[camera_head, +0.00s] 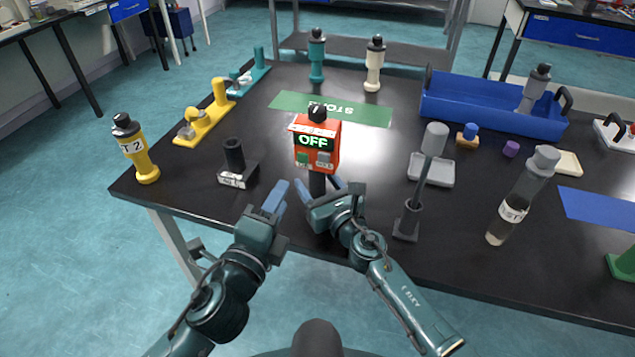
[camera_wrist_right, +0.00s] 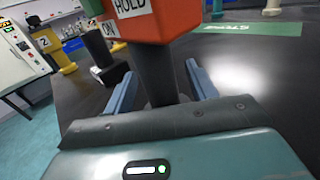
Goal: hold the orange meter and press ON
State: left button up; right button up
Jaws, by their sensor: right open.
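The orange meter (camera_head: 328,134) stands upright near the middle of the table, its display reading OFF. A green button (camera_head: 303,158) and a grey button (camera_head: 323,158) sit below the display. In the right wrist view the orange body (camera_wrist_right: 180,18) shows HOLD and ON labels, above a dark handle (camera_wrist_right: 155,70). My right gripper (camera_head: 318,188) is open, with its fingers on either side of the handle; contact cannot be told. My left gripper (camera_head: 274,198) is left of the meter and apart from it; its finger gap is unclear.
A dark block with a post (camera_head: 236,172) stands left of the meter. A grey-topped tool (camera_head: 431,140) stands on the right. A green mat (camera_head: 365,112) lies behind, with a blue crate (camera_head: 480,117) at the back right. A yellow bottle (camera_head: 145,165) stands at the left edge.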

jog(key=shift+c, duration=0.2)
jog(key=c, duration=1)
pick_arm(q)
grip_shut()
pick_arm(e)
jog(key=shift+c, duration=0.6)
dwell(0.4)
pick_arm(q)
jog(key=shift+w, duration=0.1)
